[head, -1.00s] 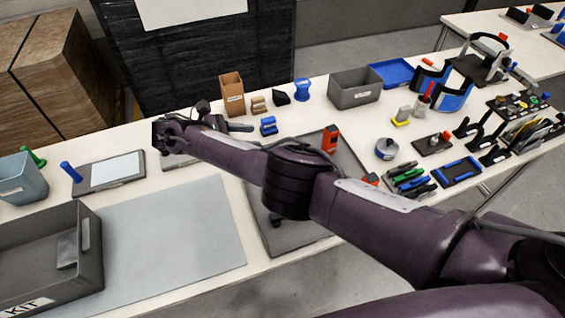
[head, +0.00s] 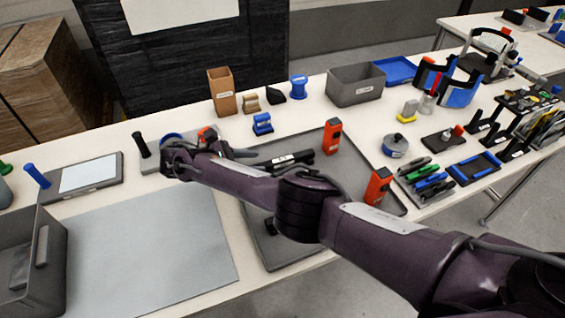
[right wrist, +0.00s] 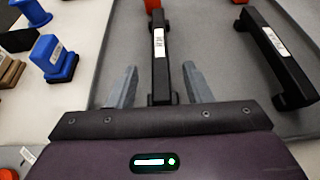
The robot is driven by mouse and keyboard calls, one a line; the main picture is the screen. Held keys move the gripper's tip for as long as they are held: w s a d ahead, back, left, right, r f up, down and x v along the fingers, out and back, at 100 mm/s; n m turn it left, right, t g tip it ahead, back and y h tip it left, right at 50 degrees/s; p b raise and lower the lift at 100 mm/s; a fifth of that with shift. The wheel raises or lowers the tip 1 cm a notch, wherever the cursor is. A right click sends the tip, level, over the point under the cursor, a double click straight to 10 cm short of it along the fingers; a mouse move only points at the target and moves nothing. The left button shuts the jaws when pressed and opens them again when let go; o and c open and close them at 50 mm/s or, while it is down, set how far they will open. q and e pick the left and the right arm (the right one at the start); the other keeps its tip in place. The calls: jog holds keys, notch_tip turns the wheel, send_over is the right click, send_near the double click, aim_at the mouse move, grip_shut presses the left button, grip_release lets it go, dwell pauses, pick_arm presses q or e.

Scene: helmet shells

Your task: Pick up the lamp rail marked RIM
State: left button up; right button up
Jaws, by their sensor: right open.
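A black lamp rail with a white label (right wrist: 159,72) lies on the grey tray in the right wrist view; its lettering is too small to read. It also shows in the head view (head: 290,159), just right of my right gripper (head: 241,154). In the right wrist view my right gripper (right wrist: 160,68) is open, one finger on each side of this rail, with gaps on both sides. A second black labelled rail (right wrist: 277,55) lies to the right, outside the fingers. In the head view my arm hides most of that area. My left gripper is not in view.
Two orange blocks (head: 332,136) (head: 378,186) stand on the grey tray (head: 355,165). A blue part (head: 262,124) stands behind the tray. A dark KIT bin (head: 45,262) and a grey mat (head: 150,250) are on the left.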

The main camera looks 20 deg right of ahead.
aim_at(274, 161)
jog(key=x, duration=0.5)
jog(key=shift+d+r, duration=0.1)
jog(key=shift+r, duration=0.05)
grip_shut()
